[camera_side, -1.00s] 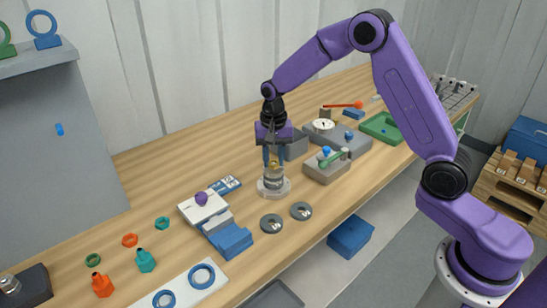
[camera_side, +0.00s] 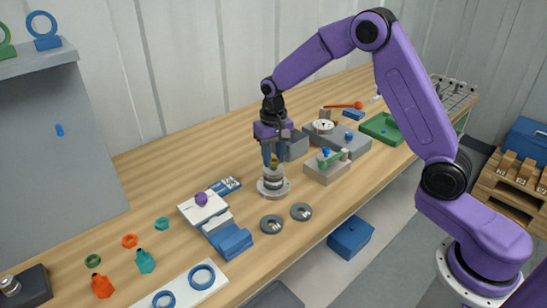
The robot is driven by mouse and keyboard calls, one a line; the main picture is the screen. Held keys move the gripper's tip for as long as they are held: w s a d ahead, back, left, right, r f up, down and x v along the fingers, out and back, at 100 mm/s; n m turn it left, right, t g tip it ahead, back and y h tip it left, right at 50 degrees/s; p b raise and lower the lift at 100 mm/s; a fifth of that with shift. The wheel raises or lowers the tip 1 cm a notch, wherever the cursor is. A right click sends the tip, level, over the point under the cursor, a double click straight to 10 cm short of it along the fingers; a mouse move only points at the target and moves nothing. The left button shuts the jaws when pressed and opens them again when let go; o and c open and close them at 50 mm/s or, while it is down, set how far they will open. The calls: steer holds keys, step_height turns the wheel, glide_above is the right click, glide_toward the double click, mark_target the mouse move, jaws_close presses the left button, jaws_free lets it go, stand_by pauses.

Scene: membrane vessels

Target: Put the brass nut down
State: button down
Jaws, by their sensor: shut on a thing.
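My gripper (camera_side: 273,158) points straight down above the middle of the wooden bench. Its blue fingers are shut on the small brass nut (camera_side: 273,162), which is mostly hidden between the fingertips. Directly below stands a short grey, clear-walled vessel (camera_side: 273,184) on a round, pale flanged base. The nut is at or just above the top of the vessel; I cannot tell whether they touch.
Two dark grey rings (camera_side: 271,224) lie in front of the vessel. A blue stepped block (camera_side: 230,240) is front left. Bare bench lies behind left.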

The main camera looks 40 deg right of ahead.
steer(key=shift+r, duration=1.2)
steer(key=s+d+r+m, duration=0.2)
steer(key=s+d+m, duration=0.4)
steer(key=s+m, duration=0.15)
steer(key=shift+m, duration=0.75)
steer(key=w+f, duration=0.3)
steer(key=w, duration=0.1)
steer(key=w+d+f, duration=0.1)
steer(key=w+f, duration=0.2)
steer(key=w, duration=0.1)
steer(key=w+f, duration=0.4)
steer(key=w, duration=0.1)
steer(key=shift+w+d, duration=0.1)
steer(key=shift+d, duration=0.15)
steer(key=shift+w+f, duration=0.15)
steer(key=shift+f, duration=1.6)
steer(key=shift+f, duration=0.15)
steer(key=c, duration=0.8)
jaws_free()
